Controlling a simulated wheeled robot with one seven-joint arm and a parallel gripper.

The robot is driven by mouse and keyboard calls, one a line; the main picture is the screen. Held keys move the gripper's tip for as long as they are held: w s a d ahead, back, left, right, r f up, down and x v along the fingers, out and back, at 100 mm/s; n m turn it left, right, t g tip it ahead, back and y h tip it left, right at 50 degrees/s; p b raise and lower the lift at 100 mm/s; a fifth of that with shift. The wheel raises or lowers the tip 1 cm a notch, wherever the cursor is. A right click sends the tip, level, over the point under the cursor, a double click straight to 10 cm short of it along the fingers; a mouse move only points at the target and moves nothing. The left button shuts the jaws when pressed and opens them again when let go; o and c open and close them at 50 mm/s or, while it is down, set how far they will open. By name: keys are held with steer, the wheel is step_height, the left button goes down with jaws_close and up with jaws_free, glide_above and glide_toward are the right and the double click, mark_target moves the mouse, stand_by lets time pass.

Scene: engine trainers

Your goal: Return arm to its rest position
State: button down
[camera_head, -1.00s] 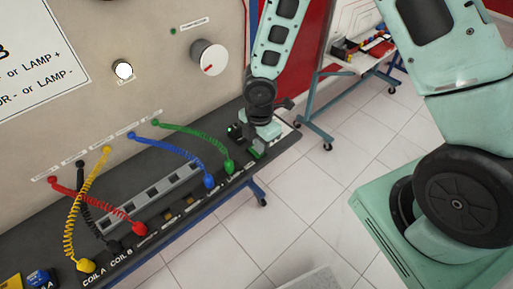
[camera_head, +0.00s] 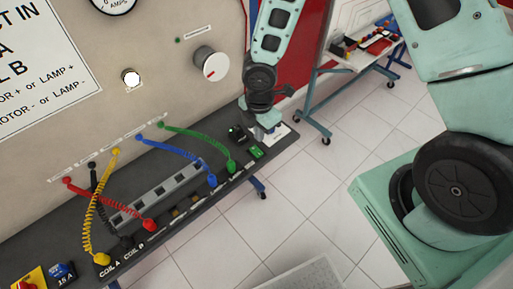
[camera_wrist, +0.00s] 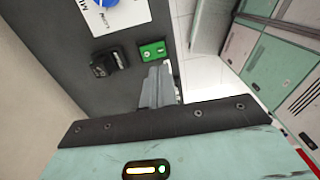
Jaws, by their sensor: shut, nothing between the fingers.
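My gripper (camera_head: 268,120) shows at the right end of the trainer bench in the head view, partly hidden by my own wrist. In the wrist view my gripper's fingers (camera_wrist: 160,85) are together with nothing between them. They are above the bench's edge, near a green module (camera_wrist: 153,50) and a black switch block (camera_wrist: 108,63). The green module (camera_head: 256,152) and the black switch block (camera_head: 237,133) also show in the head view, just left of my gripper. I see no contact with either.
The trainer bench (camera_head: 60,215) carries red, black, yellow, blue and green coiled leads. Its upright panel (camera_head: 160,50) has a grey knob (camera_head: 211,64) and a lit white lamp (camera_head: 131,77). A wheeled table (camera_head: 350,60) stands behind right. Tiled floor (camera_head: 310,190) is open between.

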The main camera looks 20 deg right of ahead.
steer(key=shift+r, duration=0.1)
stand_by(0.3)
steer(key=s+a+r+m+b, duration=0.3)
steer(key=s+r+m+b, duration=0.2)
steer(key=s, duration=0.5)
steer(key=s+a+r+m+b, duration=0.3)
steer(key=s+r+m+b, duration=0.2)
steer(key=s, duration=0.5)
step_height(320, 180, up, 2)
steer(key=m, duration=0.3)
steer(key=shift+a+r+m+y, duration=0.2)
steer(key=shift+m+y, duration=0.1)
steer(key=shift+m, duration=0.1)
